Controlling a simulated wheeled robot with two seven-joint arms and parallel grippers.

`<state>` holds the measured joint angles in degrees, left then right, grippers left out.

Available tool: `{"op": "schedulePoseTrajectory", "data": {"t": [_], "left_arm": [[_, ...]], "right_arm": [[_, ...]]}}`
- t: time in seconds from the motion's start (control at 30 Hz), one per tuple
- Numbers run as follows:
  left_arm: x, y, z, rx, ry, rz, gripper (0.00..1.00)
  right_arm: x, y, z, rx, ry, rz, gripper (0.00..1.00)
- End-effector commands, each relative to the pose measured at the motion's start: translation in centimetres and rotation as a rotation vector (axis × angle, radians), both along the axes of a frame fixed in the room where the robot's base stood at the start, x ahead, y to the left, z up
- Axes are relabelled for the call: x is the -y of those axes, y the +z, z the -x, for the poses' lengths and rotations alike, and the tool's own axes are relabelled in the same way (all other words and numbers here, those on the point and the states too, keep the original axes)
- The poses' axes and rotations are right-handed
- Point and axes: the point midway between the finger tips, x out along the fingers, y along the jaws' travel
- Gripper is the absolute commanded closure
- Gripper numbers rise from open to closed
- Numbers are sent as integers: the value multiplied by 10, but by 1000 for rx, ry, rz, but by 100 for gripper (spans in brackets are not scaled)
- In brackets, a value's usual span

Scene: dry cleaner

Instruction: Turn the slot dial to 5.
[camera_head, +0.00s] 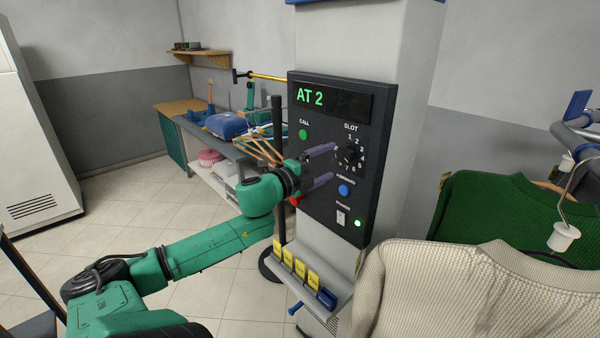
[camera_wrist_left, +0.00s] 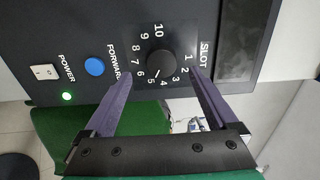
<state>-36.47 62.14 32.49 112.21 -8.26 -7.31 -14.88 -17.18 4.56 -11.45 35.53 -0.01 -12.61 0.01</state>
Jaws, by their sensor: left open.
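The black slot dial (camera_head: 348,155) sits on the dark control panel (camera_head: 311,124), under the word SLOT and ringed by numbers. In the left wrist view the dial (camera_wrist_left: 161,62) faces me, and a small pale mark on it points toward the 4 and 5 side, seemingly nearer 5. The display (camera_head: 330,99) reads "AT 2". My left gripper (camera_head: 332,163) is open at the panel. In the left wrist view its two purple fingers (camera_wrist_left: 161,72) lie either side of the dial with visible gaps; I see no contact. My right gripper is out of view.
Nearby on the panel are a green CALL button (camera_head: 303,134), a blue FORWARD button (camera_head: 344,190) and a POWER switch (camera_head: 340,217) beside a lit green lamp. A ledge with yellow tags (camera_head: 300,270) is below. Hanging sweaters (camera_head: 455,285) crowd the right.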

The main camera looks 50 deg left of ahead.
Motion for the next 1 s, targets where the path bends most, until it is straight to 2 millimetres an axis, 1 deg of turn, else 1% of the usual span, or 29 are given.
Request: {"op": "schedulePoseTrajectory", "data": {"t": [0.03,0.2,0.3,0.4,0.5,1.0], "left_arm": [[-1,2,11,-5,3,-1,8],[0,-1,55,-5,4,2,8],[0,-1,77,-3,4,0,8],[1,0,89,-1,2,-1,8],[2,1,94,0,1,-3,8],[1,0,93,0,1,-1,8]], "right_arm": [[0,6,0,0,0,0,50],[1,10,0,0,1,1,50],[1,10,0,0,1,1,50],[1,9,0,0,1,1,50],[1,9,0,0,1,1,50],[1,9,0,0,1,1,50]]}}
